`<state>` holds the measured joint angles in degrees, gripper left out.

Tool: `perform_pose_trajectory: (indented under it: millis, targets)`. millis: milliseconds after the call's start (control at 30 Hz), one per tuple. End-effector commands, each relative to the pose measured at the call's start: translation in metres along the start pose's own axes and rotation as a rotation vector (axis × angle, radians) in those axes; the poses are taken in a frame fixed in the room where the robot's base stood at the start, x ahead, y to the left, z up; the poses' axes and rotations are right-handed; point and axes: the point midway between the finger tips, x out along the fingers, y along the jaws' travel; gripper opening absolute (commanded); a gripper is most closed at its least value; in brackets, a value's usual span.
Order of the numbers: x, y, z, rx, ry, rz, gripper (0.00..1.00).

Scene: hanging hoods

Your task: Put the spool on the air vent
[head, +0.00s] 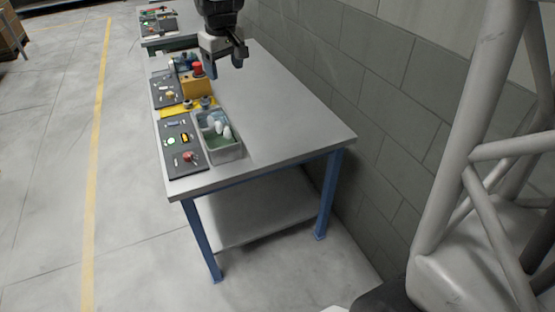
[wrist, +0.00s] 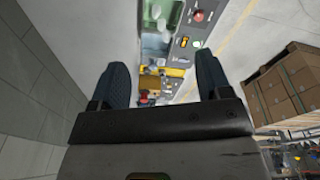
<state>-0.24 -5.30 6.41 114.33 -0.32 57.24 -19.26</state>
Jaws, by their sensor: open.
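My gripper (head: 226,60) is above the far part of the grey workbench (head: 280,118), with its fingers pointing down. In the wrist view its two dark fingers (wrist: 163,80) are spread wide, with nothing held between them. Small grey round pieces (head: 205,102) stand by a yellow mat (head: 207,112), below and nearer the camera than the gripper in the head view. They are too small to tell whether one is the spool. I cannot make out an air vent for certain in either view.
A grey bin (head: 226,154) holds pale bottles. A yellow box with a red button (head: 196,86) stands near the gripper. Dark panels (head: 180,150) with small parts line the left edge. The bench's right side is clear; a block wall (head: 370,100) runs beside it.

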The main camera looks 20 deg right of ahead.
Motion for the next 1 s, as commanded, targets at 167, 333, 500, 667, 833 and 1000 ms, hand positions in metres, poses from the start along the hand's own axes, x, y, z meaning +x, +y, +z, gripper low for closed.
perform_pose_trajectory:
  millis: [167,333,500,667,833,1000]
  targets:
    - [-0.012,-0.016,0.049,0.051,0.015,0.006,0.71]
    - [-0.018,-0.031,0.095,0.102,0.029,0.01,0.71]
    - [-0.02,-0.046,0.14,0.151,0.043,0.014,0.71]
    - [-0.018,-0.061,0.183,0.199,0.056,0.017,0.71]
    - [-0.013,-0.076,0.227,0.249,0.071,0.02,0.71]
    - [-0.003,-0.091,0.27,0.298,0.085,0.022,0.71]
